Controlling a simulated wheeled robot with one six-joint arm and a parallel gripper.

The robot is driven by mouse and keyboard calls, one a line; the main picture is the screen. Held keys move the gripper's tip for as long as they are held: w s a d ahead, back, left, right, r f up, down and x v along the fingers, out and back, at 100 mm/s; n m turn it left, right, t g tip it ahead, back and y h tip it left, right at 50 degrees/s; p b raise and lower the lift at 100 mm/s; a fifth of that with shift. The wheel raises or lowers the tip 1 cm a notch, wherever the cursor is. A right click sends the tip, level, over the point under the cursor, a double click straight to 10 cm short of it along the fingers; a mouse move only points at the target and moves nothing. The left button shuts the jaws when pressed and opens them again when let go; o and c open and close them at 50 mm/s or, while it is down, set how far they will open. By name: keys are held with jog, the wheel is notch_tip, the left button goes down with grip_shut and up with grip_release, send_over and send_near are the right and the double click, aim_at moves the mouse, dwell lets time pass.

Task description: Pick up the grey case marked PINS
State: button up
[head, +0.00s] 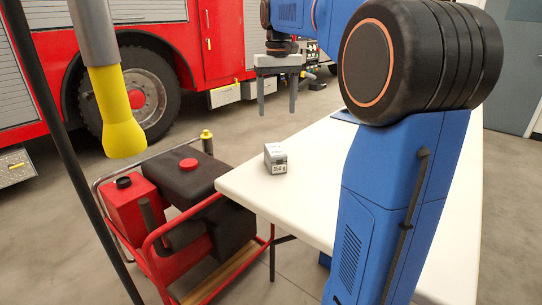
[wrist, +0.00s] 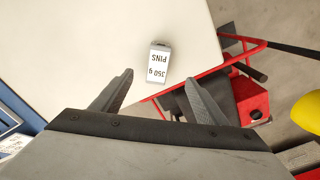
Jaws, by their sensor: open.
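The small grey case (head: 275,158) stands on the white table near its left corner in the head view. In the wrist view the case (wrist: 158,62) shows a white label reading "350 g PINS", upside down. My gripper (head: 277,112) points down in the head view and looks higher than the case. In the wrist view my gripper (wrist: 158,80) has its two fingers spread wide with nothing between them. The case lies just beyond the fingertips there, between their lines and apart from both.
The white table (head: 310,165) is otherwise mostly clear, with a blue item (head: 346,115) at its far side. A red-framed pump (head: 190,185) stands beside the table's left edge. A yellow nozzle (head: 122,120) hangs at left. A red fire truck (head: 170,50) is behind.

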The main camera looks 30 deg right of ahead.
jog(key=w+d, duration=0.1)
jog(key=w, duration=0.1)
send_near(275, 149)
notch_tip(275, 149, down, 10)
jog(key=shift+w+f, duration=0.1)
dwell(0.7)
jog(key=shift+c, duration=0.3)
jog(key=c, duration=1.4)
jog(key=shift+o, duration=0.2)
